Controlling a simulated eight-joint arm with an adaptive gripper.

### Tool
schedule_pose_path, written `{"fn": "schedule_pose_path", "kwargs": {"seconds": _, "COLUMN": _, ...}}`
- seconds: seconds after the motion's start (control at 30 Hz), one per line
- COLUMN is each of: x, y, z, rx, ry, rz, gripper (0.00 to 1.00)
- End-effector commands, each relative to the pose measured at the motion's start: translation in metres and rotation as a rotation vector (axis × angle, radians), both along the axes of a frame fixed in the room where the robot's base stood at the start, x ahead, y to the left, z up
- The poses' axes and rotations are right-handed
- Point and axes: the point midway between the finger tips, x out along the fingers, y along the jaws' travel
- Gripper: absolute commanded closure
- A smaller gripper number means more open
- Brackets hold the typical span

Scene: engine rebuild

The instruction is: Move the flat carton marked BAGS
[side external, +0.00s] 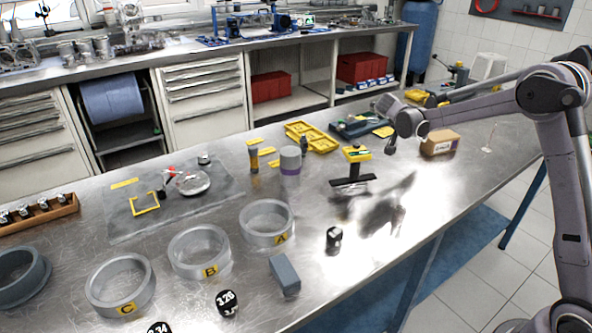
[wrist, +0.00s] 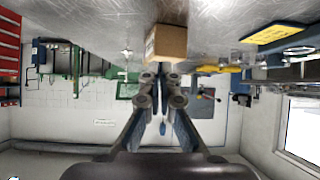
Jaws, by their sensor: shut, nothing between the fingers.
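A small brown carton (side external: 440,142) with a pale label on its front lies on the steel bench at the right, near the front edge. I cannot read its marking. My gripper (side external: 391,148) is to the left of the carton in the side view, above the bench, and apart from it. In the wrist view, which looks upside down, the carton (wrist: 167,43) shows just past my fingertips (wrist: 160,79). The fingers are together and empty.
On the steel bench (side external: 330,285), a yellow-topped stand (side external: 356,155) is left of my gripper. A dark tray (side external: 360,125) and a yellow tray (side external: 312,137) lie behind it. Rings, including ring A (side external: 267,222), are front left. Bare bench lies in front of the carton.

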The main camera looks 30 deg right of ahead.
Motion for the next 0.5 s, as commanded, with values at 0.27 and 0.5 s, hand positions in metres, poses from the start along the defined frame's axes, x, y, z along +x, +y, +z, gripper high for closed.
{"fn": "schedule_pose_path", "kwargs": {"seconds": 0.27, "x": -0.013, "y": 0.032, "z": 0.017, "rx": 0.080, "ry": 0.064, "rz": 0.148, "gripper": 1.00}}
{"fn": "schedule_pose_path", "kwargs": {"seconds": 0.5, "x": -0.027, "y": 0.060, "z": 0.029, "rx": 0.138, "ry": 0.112, "rz": 0.278, "gripper": 1.00}}
